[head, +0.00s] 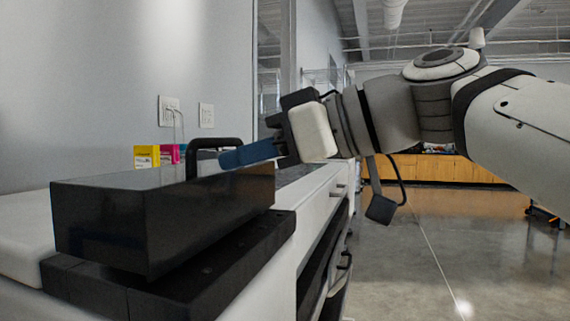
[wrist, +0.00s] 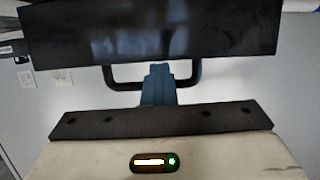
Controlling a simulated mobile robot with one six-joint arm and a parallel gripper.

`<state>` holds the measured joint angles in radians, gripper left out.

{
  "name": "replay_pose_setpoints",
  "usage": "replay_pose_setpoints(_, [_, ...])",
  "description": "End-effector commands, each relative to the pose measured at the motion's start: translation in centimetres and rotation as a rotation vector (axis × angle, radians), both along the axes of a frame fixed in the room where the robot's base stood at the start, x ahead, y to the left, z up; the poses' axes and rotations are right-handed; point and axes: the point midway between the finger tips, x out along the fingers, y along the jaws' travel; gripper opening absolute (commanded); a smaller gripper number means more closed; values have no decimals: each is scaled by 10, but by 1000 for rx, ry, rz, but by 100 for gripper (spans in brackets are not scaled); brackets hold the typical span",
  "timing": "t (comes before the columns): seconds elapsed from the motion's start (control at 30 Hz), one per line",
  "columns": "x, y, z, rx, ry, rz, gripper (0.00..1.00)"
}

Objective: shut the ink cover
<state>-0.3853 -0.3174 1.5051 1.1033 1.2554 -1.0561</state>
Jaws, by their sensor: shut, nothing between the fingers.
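The ink cover looks like the large glossy black box-shaped part (head: 150,215) of the machine, above a flat black base (head: 215,268). In the wrist view the dark cover (wrist: 150,32) spans the top, with a gap between it and the black strip (wrist: 90,124) below. A black loop handle (head: 216,142) is at the cover's far end; it also shows in the wrist view (wrist: 196,82). My gripper (head: 228,160) has blue fingers, shut and empty, beside the handle. In the wrist view the fingertips (wrist: 158,70) overlap the handle's middle; I cannot tell whether they touch.
A white counter (head: 318,200) carries the machine, against a grey wall with outlets (head: 168,110). Yellow (head: 146,156) and magenta (head: 168,154) boxes stand behind the cover. A small lit display (wrist: 152,162) shows in the wrist view. Open floor lies to the right.

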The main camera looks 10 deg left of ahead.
Motion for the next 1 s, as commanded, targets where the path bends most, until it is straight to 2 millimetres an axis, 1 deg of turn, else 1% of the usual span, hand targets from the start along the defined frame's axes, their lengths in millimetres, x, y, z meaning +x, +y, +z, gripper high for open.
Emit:
replay_pose_setpoints(0.03, [0, 1, -22, -41, 25, 18, 0])
replay_pose_setpoints(0.43, [-2, 3, -24, -41, 27, 27, 0])
replay_pose_setpoints(0.6, [-1, 1, -23, -40, 27, 26, 0])
replay_pose_setpoints(0.77, [-1, -13, -16, -32, 23, 19, 0])
replay_pose_setpoints(1.0, [-4, -46, 4, -10, 10, 9, 0])
